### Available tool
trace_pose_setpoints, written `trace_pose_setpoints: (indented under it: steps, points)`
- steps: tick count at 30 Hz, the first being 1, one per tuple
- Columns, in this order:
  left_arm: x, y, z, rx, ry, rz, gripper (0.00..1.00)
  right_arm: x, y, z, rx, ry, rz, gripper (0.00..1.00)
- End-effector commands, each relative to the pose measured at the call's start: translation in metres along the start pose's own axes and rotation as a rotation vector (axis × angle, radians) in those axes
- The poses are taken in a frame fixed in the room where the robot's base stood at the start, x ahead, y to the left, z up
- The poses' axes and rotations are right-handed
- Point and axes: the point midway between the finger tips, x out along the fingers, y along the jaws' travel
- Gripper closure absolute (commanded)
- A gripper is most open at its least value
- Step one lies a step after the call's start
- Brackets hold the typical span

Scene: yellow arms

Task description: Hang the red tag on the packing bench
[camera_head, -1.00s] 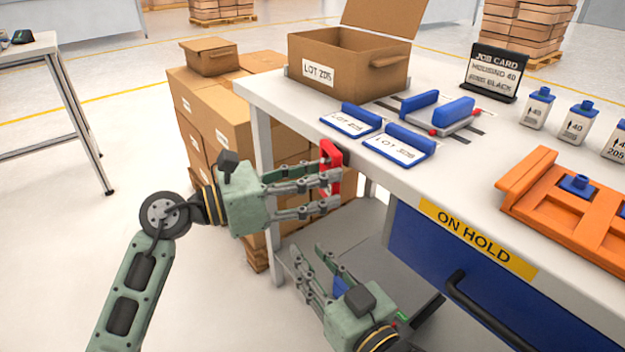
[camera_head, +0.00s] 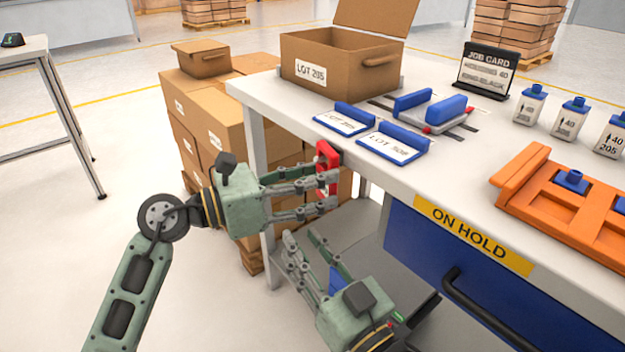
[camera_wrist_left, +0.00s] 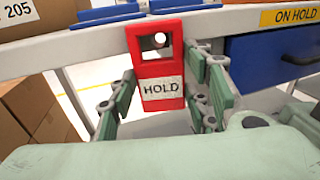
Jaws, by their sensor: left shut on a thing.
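The red tag (camera_head: 327,168) is between the fingers of my left gripper (camera_head: 318,190), at the near left edge of the packing bench (camera_head: 290,125). In the left wrist view the red tag (camera_wrist_left: 160,62) is upright, with a hole near its top and a white HOLD label. My left gripper (camera_wrist_left: 158,100) is shut on it. The tag's top overlaps the bench's edge in that view; I cannot tell whether it touches. My right gripper (camera_head: 305,262) is lower, beside the bench's lower shelf, with its fingers apart and partly hidden.
On the bench stand an open LOT 205 carton (camera_head: 345,75), two blue-edged label plates (camera_head: 393,145), a job card (camera_head: 487,70), several small bottles and an orange tray (camera_head: 575,215). A blue ON HOLD drawer (camera_head: 440,260) is below. Stacked cartons (camera_head: 215,120) stand left.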

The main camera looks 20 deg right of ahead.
Motion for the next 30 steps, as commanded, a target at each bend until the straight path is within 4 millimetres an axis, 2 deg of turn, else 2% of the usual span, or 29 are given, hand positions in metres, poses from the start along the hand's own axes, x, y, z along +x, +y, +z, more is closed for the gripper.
trace_pose_setpoints:
  steps: [12,13,18,20,30]
  points:
    - [0.0,0.0,0.0,0.0,0.0,0.0,0.81,0.0003,-0.0003,0.0009,0.0,-0.004,-0.001,0.71]
    - [0.0,0.0,0.0,0.0,0.0,0.0,0.53,0.0003,-0.0003,0.001,0.0,-0.004,0.0,0.71]
    - [0.0,-0.0001,0.0,0.0,0.0,0.0,0.38,0.0003,-0.0003,0.0009,0.0,-0.004,-0.001,0.71]
    - [0.0,-0.0001,-0.0001,0.0,0.0,0.0,0.33,0.0003,-0.0003,0.0009,0.0,-0.004,-0.001,0.71]
    - [0.0,0.0001,0.0026,0.001,0.001,0.0,0.33,0.001,-0.0002,-0.0011,-0.002,0.002,-0.002,0.71]
